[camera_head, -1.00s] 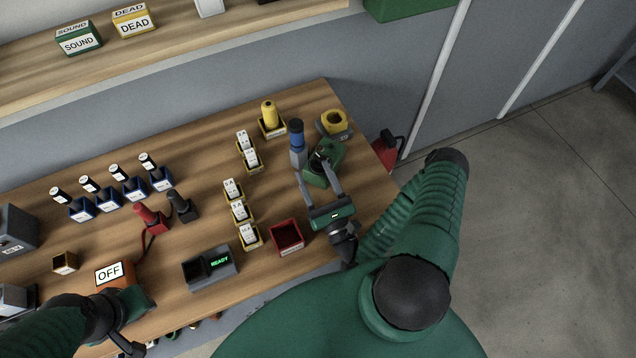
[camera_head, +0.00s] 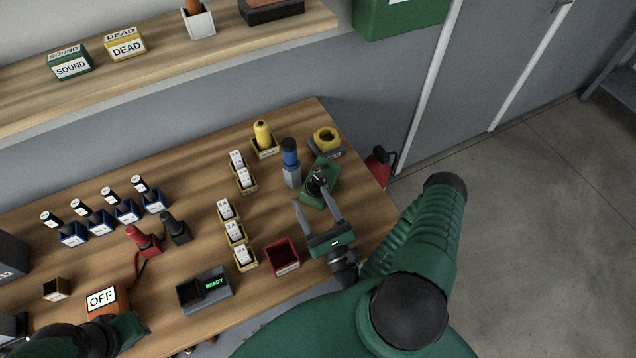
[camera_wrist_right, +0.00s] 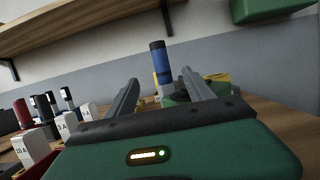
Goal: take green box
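A green box-like holder (camera_head: 319,187) with a dark round top part stands near the right end of the wooden table. My right gripper (camera_head: 311,194) is open and its fingers point at this holder from the near side. In the right wrist view the green holder (camera_wrist_right: 178,100) shows partly between the open fingers (camera_wrist_right: 160,82), beyond them; contact cannot be told. Other green boxes are a small one labelled SOUND (camera_head: 70,63) on the shelf and a large one (camera_head: 400,14) at the upper right. My left gripper (camera_head: 118,335) is at the bottom left, its fingers unclear.
A blue-topped cylinder (camera_head: 290,160) stands left of the green holder, and a yellow ring (camera_head: 326,137) on a base behind it. A red open bin (camera_head: 282,257) is left of my right gripper. Several labelled white blocks (camera_head: 235,232) stand in a column. The DEAD box (camera_head: 125,45) is on the shelf.

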